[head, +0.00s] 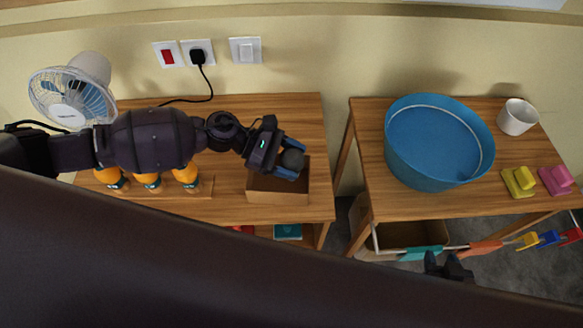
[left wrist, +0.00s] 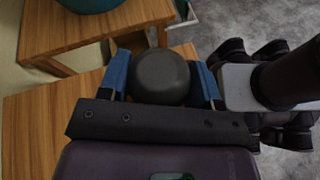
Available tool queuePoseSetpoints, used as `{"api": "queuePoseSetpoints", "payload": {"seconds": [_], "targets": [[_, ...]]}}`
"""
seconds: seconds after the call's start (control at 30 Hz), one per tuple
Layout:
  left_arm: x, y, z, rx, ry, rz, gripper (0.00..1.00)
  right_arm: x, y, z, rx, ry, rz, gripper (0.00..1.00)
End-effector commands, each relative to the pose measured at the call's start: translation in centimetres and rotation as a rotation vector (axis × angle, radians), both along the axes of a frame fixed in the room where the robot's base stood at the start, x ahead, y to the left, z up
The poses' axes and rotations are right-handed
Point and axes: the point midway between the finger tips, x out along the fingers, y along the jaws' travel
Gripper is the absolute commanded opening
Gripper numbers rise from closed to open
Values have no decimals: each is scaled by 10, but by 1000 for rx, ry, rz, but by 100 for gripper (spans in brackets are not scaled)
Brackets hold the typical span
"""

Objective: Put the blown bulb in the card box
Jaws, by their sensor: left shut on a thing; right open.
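The blown bulb (head: 292,159) is a dark grey round thing held between the blue fingers of my left gripper (head: 288,162). In the left wrist view the bulb (left wrist: 162,76) sits between both fingers, which are shut on it. The card box (head: 278,197) is a brown open box on the left wooden table. The bulb and fingertips are over the upper part of its opening and hide part of its inside; their height above its floor is unclear. My right gripper (head: 449,268) is dark, open and apart, low in front of the right table.
Several orange-topped items (head: 187,175) stand on the left table, partly behind my arm. A fan (head: 72,95) is at the far left. The right table holds a blue tub (head: 435,145), white mug (head: 517,117), yellow block (head: 518,182) and pink block (head: 556,180). A gap separates the tables.

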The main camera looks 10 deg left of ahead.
Motion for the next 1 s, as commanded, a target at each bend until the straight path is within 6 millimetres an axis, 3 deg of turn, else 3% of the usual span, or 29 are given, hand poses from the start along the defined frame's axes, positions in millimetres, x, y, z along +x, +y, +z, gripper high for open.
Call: {"api": "queuePoseSetpoints", "payload": {"seconds": [0.4,0.83,0.87,0.93,1.0], "targets": [[0,0,-40,0,1,1,34,-3,0,-3,0,6,-2,43],[0,0,-46,0,0,0,34,2,0,-4,1,-4,1,43],[0,0,-46,0,0,0,60,2,1,-4,1,-5,1,43],[0,0,-45,0,0,0,69,3,1,-2,1,-7,1,43],[0,0,-44,0,0,0,69,4,1,-2,0,-8,2,43]]}}
